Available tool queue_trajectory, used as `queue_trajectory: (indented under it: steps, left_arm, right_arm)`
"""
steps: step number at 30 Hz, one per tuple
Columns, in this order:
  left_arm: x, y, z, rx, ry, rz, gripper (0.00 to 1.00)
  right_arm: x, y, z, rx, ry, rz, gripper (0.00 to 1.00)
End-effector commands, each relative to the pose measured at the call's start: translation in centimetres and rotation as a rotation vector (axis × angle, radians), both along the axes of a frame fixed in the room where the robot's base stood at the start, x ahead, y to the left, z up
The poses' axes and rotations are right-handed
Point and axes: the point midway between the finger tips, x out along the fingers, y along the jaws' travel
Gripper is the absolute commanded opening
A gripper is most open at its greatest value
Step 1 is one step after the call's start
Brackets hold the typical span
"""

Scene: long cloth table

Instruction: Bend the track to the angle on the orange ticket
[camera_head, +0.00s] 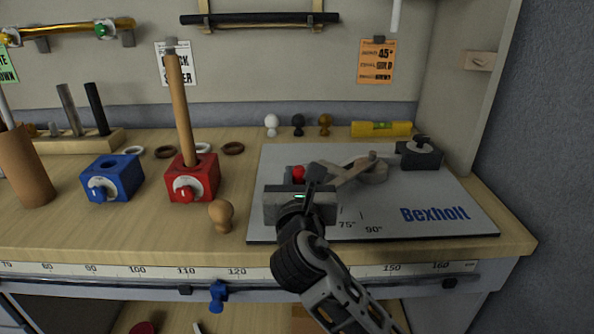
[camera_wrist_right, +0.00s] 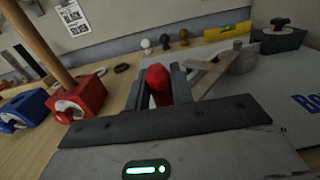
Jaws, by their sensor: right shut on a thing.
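The orange ticket (camera_head: 377,62) hangs on the back wall and reads 45° on its top line; the smaller lines are hard to read. A grey bending board (camera_head: 280,160) marked Bexholt lies on the table's right side, with 75° and 90° marks showing. A pale wooden bar (camera_head: 345,174) runs from a round pivot (camera_head: 372,166) toward my right gripper (camera_head: 305,178). That gripper is shut on a red knob (camera_head: 298,172), which stands between its fingers in the wrist view (camera_wrist_right: 157,82). My gripper hides the other angle marks. I cannot make out a separate track.
A black clamp block (camera_head: 419,156) stands at the board's back right. A yellow level (camera_head: 382,129) lies behind the board. A wooden peg (camera_head: 222,215), a red block (camera_head: 191,180) with a tall rod and a blue block (camera_head: 112,178) stand to the left.

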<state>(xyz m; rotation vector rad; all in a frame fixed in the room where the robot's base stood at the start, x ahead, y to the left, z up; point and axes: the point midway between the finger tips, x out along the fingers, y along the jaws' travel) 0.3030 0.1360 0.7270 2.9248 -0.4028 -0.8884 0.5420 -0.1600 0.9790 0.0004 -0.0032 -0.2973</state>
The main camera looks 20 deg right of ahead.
Motion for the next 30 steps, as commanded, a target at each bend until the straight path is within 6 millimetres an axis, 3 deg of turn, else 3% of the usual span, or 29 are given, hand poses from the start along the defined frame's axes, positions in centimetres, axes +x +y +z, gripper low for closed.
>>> queue_trajectory:
  steps: [3, 13, 14, 15, 30]
  left_arm:
    - [0.2, 0.2, 1.4, 0.02, 0.002, -0.003, 0.43]
    - [0.3, 0.3, 0.6, 0.038, 0.007, -0.008, 0.43]
    - [0.2, 0.3, 0.6, 0.038, 0.007, -0.008, 0.43]
    - [0.2, 0.3, 0.5, 0.039, 0.008, -0.01, 0.43]
    - [0.1, 0.4, 1.6, 0.046, 0.011, -0.013, 0.43]
  right_arm:
    - [-0.7, -0.5, 0.4, -0.006, 0.007, 0.026, 0.0]
    - [-0.9, -0.5, -0.1, -0.001, 0.004, 0.038, 0.0]
    - [-0.9, -0.5, -0.1, -0.001, 0.004, 0.038, 0.31]
    - [-0.9, -0.5, -0.1, -0.001, 0.004, 0.038, 0.42]
    - [-1.7, 0.4, 0.2, 0.0, 0.006, 0.045, 0.43]
